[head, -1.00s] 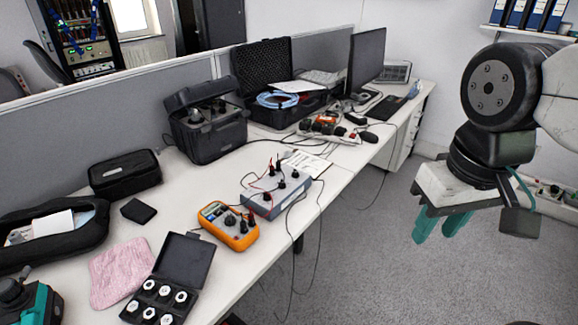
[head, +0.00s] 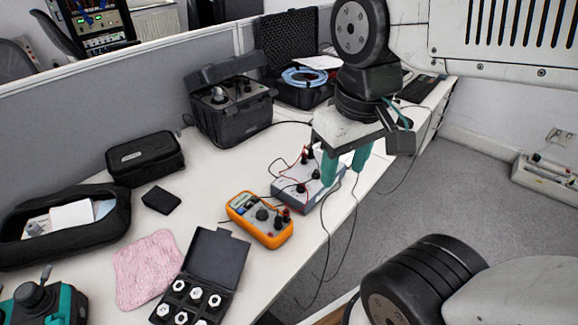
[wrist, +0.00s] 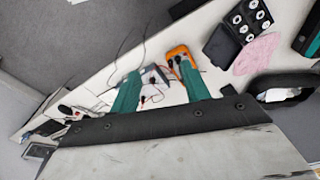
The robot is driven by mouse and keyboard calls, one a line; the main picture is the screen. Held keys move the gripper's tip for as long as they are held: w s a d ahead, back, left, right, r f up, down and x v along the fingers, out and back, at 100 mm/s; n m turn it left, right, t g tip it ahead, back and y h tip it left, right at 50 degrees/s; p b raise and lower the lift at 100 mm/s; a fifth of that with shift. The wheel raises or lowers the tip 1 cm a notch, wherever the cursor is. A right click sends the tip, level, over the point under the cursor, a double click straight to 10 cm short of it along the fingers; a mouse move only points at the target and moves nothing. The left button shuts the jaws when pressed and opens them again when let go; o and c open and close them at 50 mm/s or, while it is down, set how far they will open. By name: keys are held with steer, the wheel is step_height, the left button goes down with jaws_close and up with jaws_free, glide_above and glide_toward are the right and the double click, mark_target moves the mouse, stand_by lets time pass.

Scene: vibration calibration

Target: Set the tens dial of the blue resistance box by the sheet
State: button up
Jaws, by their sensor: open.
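The resistance box (head: 299,197) is a blue-grey case with dark knobs, red posts and thin leads on its top, on the desk in the head view. Its dial markings are too small to read. My gripper (head: 346,170) is open and empty, its two teal fingers pointing down above the box's far right part and partly hiding it. In the wrist view the box (wrist: 150,79) shows beyond and between the fingers (wrist: 157,92). The sheet seen earlier is mostly hidden behind my gripper in the head view.
An orange multimeter (head: 261,219) stands close left of the box. An open black case of weights (head: 213,262), a pink cloth (head: 147,268) and a black pouch (head: 145,158) lie further left. A dark instrument case (head: 229,108) stands behind. Leads hang over the desk's front edge.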

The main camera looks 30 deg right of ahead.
steer(key=w+d+f+n+g+h, duration=0.1)
steer(key=w+d+f+n+h, duration=0.2)
steer(key=w, duration=0.9)
steer(key=n+g, duration=0.2)
steer(key=n, duration=0.8)
glide_above(316, 171)
steer(key=w+a, duration=0.1)
steer(key=a, duration=0.2)
step_height(316, 171, down, 18)
steer(key=shift+h, duration=0.4)
steer(key=x, duration=0.6)
steer(key=shift+w+d+f, duration=0.1)
steer(key=shift+f, duration=0.25)
steer(key=shift+d+f, duration=0.15)
steer(key=shift+f, duration=0.3)
steer(key=shift+c, duration=0.3)
steer(key=c, duration=0.9)
